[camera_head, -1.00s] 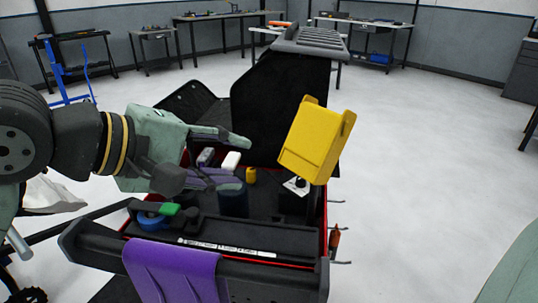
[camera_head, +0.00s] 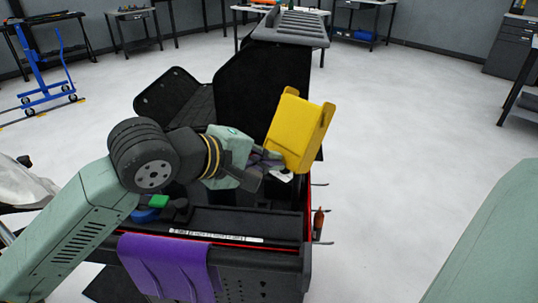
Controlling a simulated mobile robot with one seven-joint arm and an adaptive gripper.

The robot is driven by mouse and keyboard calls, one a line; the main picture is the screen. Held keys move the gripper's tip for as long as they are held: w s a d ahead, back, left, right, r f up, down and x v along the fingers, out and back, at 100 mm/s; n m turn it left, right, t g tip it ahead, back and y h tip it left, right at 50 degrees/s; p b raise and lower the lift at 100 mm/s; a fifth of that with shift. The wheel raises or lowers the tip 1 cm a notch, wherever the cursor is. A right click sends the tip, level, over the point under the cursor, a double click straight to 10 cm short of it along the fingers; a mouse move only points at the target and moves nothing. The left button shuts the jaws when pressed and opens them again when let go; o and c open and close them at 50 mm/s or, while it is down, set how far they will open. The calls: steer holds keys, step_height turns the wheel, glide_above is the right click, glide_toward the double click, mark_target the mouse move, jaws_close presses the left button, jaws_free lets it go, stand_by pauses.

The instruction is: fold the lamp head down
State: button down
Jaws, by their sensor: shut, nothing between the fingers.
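The yellow lamp head (camera_head: 299,131) stands tilted above the right side of the black tool cart (camera_head: 270,221). My gripper (camera_head: 268,160) is shut and empty, just left of the lamp head's lower left edge. The fingertips overlap that edge in the picture; I cannot tell whether they touch it. The lamp's base and joint are mostly hidden behind my gripper and the lamp head.
A purple vinyl sheet (camera_head: 170,265) hangs over the cart's front. A blue roll (camera_head: 145,215) and a green item (camera_head: 159,201) lie at its left. The black upright panel (camera_head: 240,95) stands behind. The floor to the right (camera_head: 420,120) is clear.

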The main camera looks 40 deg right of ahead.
steer(key=d+f+h+b, duration=0.1)
steer(key=h+b, duration=0.1)
steer(key=b, duration=1)
steer(key=shift+d+f, duration=0.35)
steer(key=shift+r, duration=0.15)
